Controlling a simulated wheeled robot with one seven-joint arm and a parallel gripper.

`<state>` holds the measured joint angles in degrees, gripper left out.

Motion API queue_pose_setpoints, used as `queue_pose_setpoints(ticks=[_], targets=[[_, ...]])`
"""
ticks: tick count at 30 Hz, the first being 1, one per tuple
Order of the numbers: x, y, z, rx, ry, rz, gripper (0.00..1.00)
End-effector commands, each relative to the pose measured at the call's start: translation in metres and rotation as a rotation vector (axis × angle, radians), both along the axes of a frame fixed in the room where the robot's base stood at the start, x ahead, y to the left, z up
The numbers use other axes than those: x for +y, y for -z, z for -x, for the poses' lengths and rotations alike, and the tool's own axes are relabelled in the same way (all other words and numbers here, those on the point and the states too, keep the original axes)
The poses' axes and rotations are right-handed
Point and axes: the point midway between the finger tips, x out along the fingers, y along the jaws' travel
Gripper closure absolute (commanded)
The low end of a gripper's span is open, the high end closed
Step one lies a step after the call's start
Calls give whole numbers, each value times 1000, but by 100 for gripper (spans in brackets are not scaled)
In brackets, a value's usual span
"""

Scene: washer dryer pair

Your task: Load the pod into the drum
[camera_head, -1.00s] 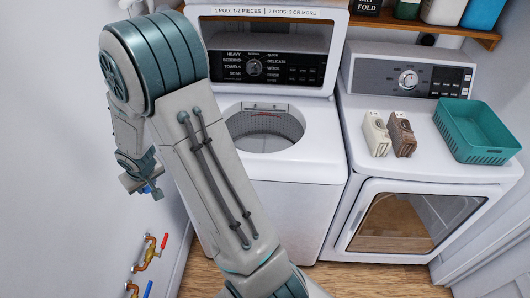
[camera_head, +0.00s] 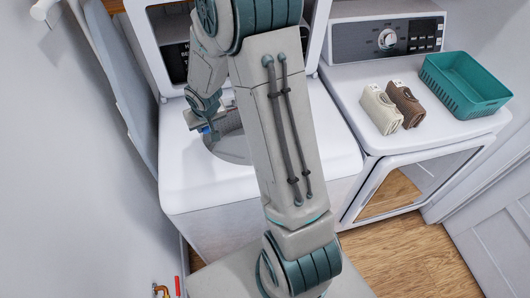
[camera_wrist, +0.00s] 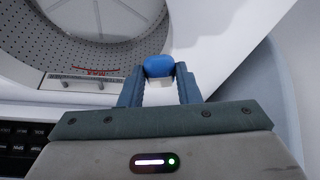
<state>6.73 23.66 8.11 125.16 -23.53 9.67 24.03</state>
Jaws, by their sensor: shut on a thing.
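A blue and white pod (camera_wrist: 159,68) is between the two fingertips of my gripper (camera_wrist: 160,82) in the wrist view. My gripper is shut on it. In the head view my gripper (camera_head: 207,127) hangs at the left part of the washer's round top opening. The washer drum (camera_head: 232,145) is partly hidden behind my arm. In the wrist view the perforated drum (camera_wrist: 95,22) shows at the upper left, with the pod to the right of its opening.
The washer's raised lid (camera_head: 160,50) stands behind my gripper. The dryer (camera_head: 345,75) on the right carries two folded cloths (camera_head: 392,105) and a teal basket (camera_head: 465,85). A wall is close on the left; wood floor shows at lower right.

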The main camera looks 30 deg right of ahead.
Motion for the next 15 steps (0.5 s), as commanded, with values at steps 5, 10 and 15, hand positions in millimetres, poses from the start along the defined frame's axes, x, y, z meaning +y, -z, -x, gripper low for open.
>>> queue_pose_setpoints(ticks=[5, 10, 15], targets=[[-21, 32, 2, -3, 176, 2, 92], [-54, 58, 8, -5, 444, 2, 92], [-81, 79, 17, -5, 714, 1, 92]])
